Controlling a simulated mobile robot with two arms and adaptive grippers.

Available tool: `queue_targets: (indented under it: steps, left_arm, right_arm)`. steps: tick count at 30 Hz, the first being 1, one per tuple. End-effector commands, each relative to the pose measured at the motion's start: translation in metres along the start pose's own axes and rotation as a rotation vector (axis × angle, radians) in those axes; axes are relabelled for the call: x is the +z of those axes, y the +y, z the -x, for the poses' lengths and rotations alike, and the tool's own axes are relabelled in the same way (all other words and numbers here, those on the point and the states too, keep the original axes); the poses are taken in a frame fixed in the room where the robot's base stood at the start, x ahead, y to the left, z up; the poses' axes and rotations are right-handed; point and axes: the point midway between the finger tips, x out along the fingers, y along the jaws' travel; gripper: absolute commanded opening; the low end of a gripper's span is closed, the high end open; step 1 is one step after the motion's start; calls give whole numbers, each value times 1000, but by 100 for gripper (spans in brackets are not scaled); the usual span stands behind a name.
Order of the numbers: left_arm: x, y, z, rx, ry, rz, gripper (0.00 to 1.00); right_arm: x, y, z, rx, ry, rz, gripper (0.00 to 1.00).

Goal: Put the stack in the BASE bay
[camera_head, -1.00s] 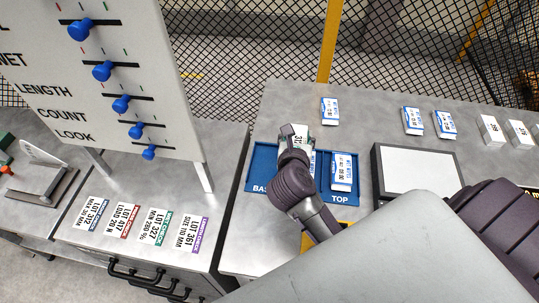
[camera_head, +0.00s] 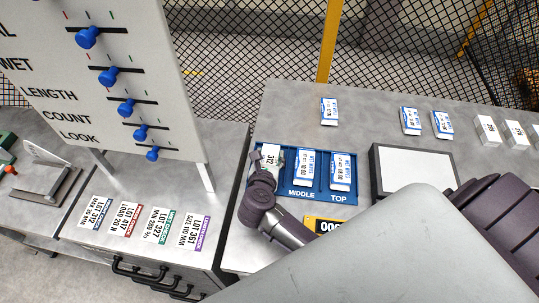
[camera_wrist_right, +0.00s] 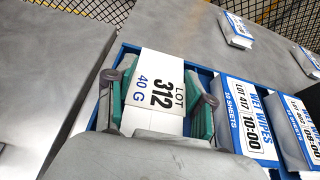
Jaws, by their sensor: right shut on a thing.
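The blue tray (camera_head: 355,190) has three bays; MIDDLE and TOP are readable, and my right arm hides the BASE label. My right gripper (camera_head: 266,162) is at the left bay, shut on a white stack (camera_head: 272,155) marked 312. In the right wrist view the green-padded fingers grip the stack (camera_wrist_right: 160,85), labelled LOT 312, 40 G, from both sides. The stack is over or in the left bay; I cannot tell whether it touches the floor. A wet wipes pack (camera_head: 304,168) lies in the MIDDLE bay and another pack (camera_head: 341,170) in the TOP bay.
A white-topped scale plate (camera_head: 415,170) is right of the tray. A yellow-framed counter (camera_head: 325,225) lies in front. Several packs (camera_head: 411,120) and white boxes (camera_head: 487,130) stand farther back. The slider board (camera_head: 130,70) and lot cards (camera_head: 127,218) are left.

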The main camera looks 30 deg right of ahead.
Motion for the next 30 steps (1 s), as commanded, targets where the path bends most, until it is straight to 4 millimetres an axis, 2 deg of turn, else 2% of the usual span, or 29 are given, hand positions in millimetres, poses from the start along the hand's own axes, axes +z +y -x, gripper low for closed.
queue_targets:
  steps: [4,5,6,16,19,23,30]
  left_arm:
    - [1,1,-5,1,-2,-1,40]
    - [1,1,-3,2,-2,-1,40]
    - [1,2,-3,2,-2,-1,40]
    - [2,3,0,4,-3,-1,40]
    - [2,3,-2,4,-4,-1,40]
    - [3,3,-9,4,-4,-1,40]
    - [4,3,-22,4,-4,0,40]
  right_arm:
    - [-5,0,-2,0,1,-1,18]
    - [-3,0,-1,1,0,0,58]
    - [-3,0,-1,1,1,0,64]
    - [0,0,0,0,0,1,64]
    - [-2,0,7,1,3,-1,64]
    - [-4,0,30,2,5,-4,64]
    - [-4,0,82,2,5,-4,64]
